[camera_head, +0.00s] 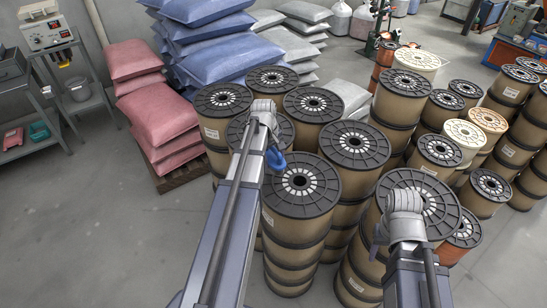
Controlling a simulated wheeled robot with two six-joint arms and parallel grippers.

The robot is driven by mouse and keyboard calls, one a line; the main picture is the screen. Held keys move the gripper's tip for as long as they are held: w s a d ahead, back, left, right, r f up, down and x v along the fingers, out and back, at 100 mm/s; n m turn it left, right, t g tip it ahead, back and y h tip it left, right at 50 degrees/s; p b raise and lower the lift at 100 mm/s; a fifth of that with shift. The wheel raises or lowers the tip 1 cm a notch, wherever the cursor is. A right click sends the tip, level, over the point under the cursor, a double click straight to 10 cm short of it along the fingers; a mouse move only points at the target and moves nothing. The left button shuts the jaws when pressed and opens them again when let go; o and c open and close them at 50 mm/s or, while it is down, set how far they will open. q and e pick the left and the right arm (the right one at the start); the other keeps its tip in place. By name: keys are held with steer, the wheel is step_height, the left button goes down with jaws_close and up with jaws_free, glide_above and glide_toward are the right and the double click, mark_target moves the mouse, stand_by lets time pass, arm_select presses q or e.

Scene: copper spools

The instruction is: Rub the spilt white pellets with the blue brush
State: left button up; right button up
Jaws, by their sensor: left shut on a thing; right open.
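My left gripper (271,138) is over the spool stacks near the middle of the view, its fingers mostly hidden by my own wrist and arm. A small blue part, seemingly of the blue brush (276,160), shows just under it, and the gripper is shut on it. The rest of the brush is hidden. My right gripper (404,203) is over a front spool stack at the right. It is open, with its fingers largely hidden behind the wrist, and I see nothing in it. I cannot make out the white pellets.
Several stacked spools with black flanges (302,185) stand close together under both arms. Red sacks (160,115) and blue sacks (215,60) are piled behind at the left. A grey rack (75,105) stands at far left. The floor (90,230) at lower left is clear.

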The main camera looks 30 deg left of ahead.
mark_target(273, 148)
arm_select(q)
step_height(273, 148, up, 3)
steer(key=p, duration=0.3)
stand_by(0.6)
